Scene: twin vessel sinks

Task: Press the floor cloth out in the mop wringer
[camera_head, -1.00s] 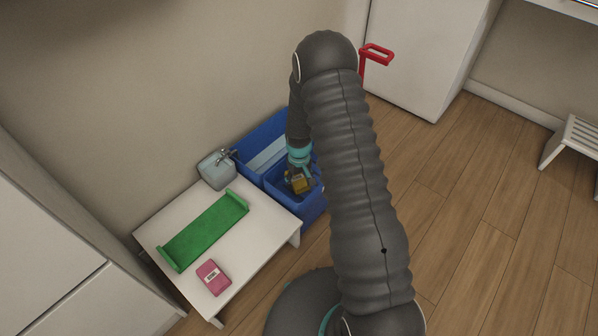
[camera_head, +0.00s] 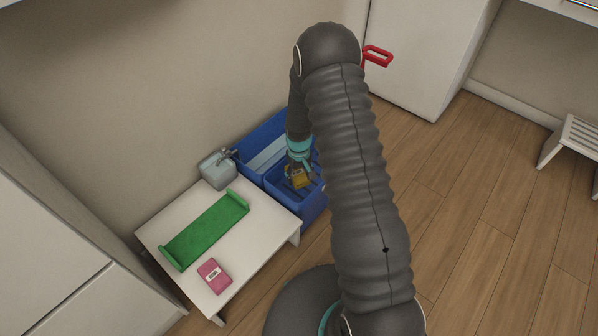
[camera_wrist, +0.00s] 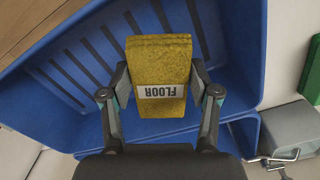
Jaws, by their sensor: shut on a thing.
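The floor cloth (camera_wrist: 160,75) is a yellow block with a white label reading FLOOR. It also shows in the head view (camera_head: 298,178). My gripper (camera_wrist: 160,90) is shut on it, one finger on each side. In the head view my gripper (camera_head: 299,171) points down over the blue mop wringer (camera_head: 312,207), the slotted front part of the blue bucket. Dark slots show beside the cloth in the wrist view. I cannot tell whether the cloth touches the slotted floor. A red handle (camera_head: 378,55) stands behind my arm; its lower part is hidden.
A low white table (camera_head: 252,256) stands left of the bucket. It carries a green tray (camera_head: 205,229), a pink block (camera_head: 214,276) with a label and a grey dispenser (camera_head: 217,170). A slatted stool (camera_head: 575,140) is far right. The wooden floor to the right is clear.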

